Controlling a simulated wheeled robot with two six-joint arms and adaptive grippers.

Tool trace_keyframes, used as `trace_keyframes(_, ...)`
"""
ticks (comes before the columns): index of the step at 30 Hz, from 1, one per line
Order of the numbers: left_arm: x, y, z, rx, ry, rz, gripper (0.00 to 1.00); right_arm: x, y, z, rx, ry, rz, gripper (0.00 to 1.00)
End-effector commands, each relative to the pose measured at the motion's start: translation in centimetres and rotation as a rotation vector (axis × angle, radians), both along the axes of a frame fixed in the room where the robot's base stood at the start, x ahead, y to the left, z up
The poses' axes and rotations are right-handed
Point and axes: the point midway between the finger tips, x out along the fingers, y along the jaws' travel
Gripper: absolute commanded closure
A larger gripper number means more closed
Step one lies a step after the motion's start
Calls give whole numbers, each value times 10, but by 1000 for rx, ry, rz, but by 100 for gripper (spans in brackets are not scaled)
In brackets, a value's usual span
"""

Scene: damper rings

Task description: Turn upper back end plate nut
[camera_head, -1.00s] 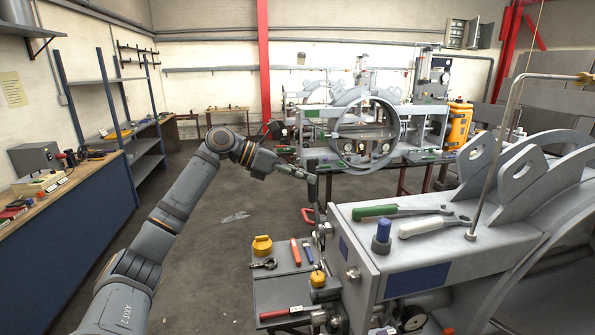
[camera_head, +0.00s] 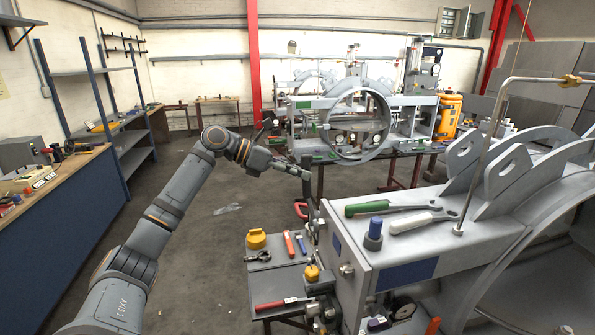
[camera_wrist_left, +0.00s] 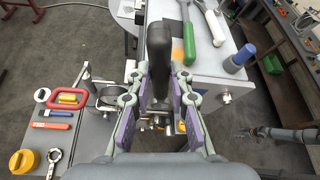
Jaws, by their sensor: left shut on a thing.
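My left gripper (camera_head: 303,173) hangs beyond the far left corner of the grey machine body (camera_head: 450,225). In the left wrist view its fingers (camera_wrist_left: 158,100) are closed on a tool with a black handle (camera_wrist_left: 158,50); the tool's lower end is partly hidden between the fingers. A round nut-like fitting (camera_head: 347,270) sits on the machine's near left face, and probably shows in the left wrist view (camera_wrist_left: 224,97), apart from the gripper. I cannot tell which part is the upper back end plate nut. My right gripper is not in view.
A green-handled wrench (camera_head: 372,209), a white-handled one (camera_head: 415,221) and a blue-topped part (camera_head: 375,233) are on the machine. A small side table (camera_head: 275,283) holds several tools. A red clamp handle (camera_head: 300,210) is below the gripper.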

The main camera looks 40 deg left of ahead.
Motion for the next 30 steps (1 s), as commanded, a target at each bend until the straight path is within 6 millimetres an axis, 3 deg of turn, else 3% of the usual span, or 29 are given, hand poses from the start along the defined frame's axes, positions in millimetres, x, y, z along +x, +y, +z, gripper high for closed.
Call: trace_keyframes(30, 7, -8, 1, 0, -3, 0, 100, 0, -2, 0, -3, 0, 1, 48)
